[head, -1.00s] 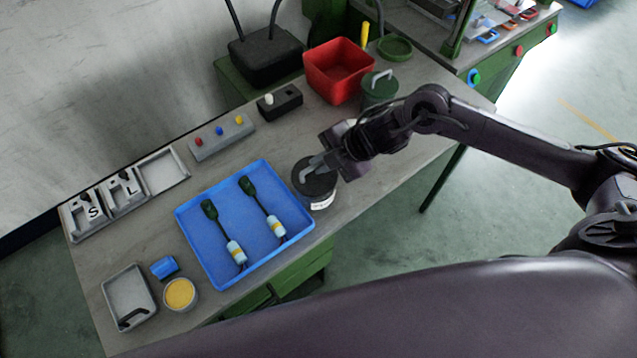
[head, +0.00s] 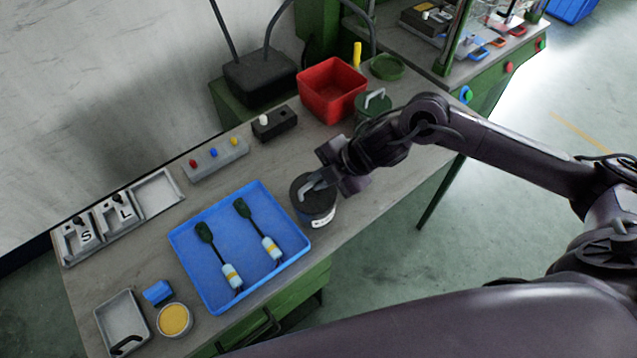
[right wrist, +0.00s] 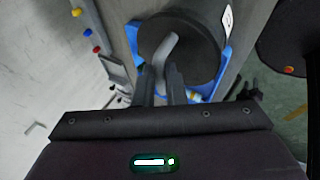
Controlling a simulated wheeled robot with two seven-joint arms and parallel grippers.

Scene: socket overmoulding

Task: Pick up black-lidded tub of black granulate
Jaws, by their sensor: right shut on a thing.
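The black-lidded tub (head: 318,211) stands beside the right edge of the blue tray, a white label on its side. In the right wrist view its round black lid (right wrist: 195,50) fills the upper middle, with a grey bar handle on it. My right gripper (head: 311,188) reaches in from the right over the lid and is shut on the handle. In the right wrist view the fingers (right wrist: 164,80) stand either side of the handle. The granulate inside is hidden. I cannot see clearance under the tub. My left gripper is not in view.
The blue tray (head: 212,268) holds two cabled parts. A green handled tub (head: 372,108) and a red bin (head: 331,92) stand farther back. A button box (head: 216,160), a yellow-filled cup (head: 174,320) and a grey tray (head: 122,318) are to the left. The bench edge runs close in front of the tub.

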